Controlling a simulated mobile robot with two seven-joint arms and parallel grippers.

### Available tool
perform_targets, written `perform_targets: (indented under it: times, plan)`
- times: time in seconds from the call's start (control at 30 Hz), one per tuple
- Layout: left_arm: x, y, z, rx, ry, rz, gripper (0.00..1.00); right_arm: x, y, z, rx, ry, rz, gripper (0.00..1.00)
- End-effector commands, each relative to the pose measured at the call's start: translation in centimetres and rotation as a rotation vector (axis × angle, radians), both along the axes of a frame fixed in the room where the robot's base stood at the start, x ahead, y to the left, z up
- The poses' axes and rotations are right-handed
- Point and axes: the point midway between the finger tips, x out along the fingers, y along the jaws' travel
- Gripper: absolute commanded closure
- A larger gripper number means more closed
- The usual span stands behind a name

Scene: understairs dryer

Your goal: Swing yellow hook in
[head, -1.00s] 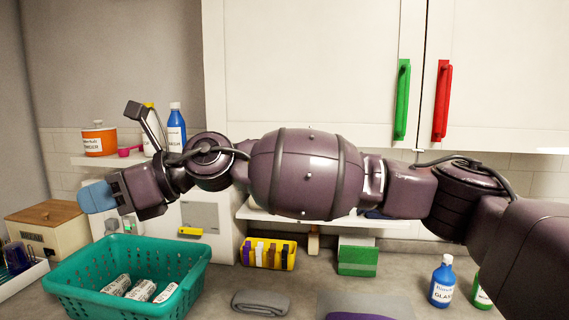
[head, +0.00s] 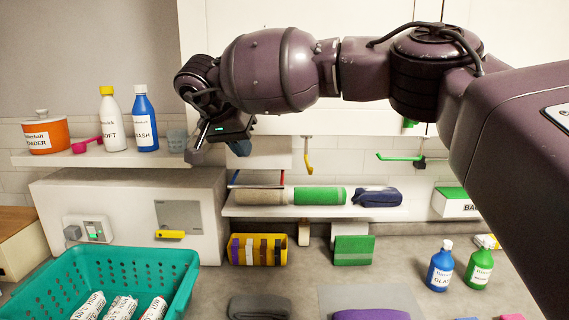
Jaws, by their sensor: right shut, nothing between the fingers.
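The yellow hook (head: 309,162) hangs on a short grey stem under the cabinet, its yellow tip pointing down. It is right of my right gripper, with a clear gap between them in the picture. The arm comes in from the right across the cabinet front. My left gripper is not in view.
A green hook (head: 398,157) sticks out sideways under the cabinet at right. A shelf (head: 250,211) below holds rolled towels (head: 320,195). Bottles (head: 146,118) stand on the left shelf. A teal basket (head: 120,275) stands at lower left.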

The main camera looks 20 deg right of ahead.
Motion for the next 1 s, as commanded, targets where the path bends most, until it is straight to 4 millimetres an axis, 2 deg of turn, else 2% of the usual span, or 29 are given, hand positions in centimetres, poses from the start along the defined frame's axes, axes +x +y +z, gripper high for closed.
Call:
perform_targets:
  times: [0.1,0.27,0.77,1.0]
  plan:
    - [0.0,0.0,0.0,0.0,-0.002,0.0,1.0,-0.5,-1.6,0.8,-0.138,0.065,0.038,1.0]
    - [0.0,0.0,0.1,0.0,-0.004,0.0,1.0,-1.2,-2.4,1.1,-0.219,0.148,0.087,1.0]
    - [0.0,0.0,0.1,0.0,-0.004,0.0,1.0,-1.1,-2.4,1.0,-0.226,0.168,0.117,1.0]
    - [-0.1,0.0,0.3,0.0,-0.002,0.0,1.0,-0.5,-3.9,-0.7,-0.227,0.169,0.116,1.0]
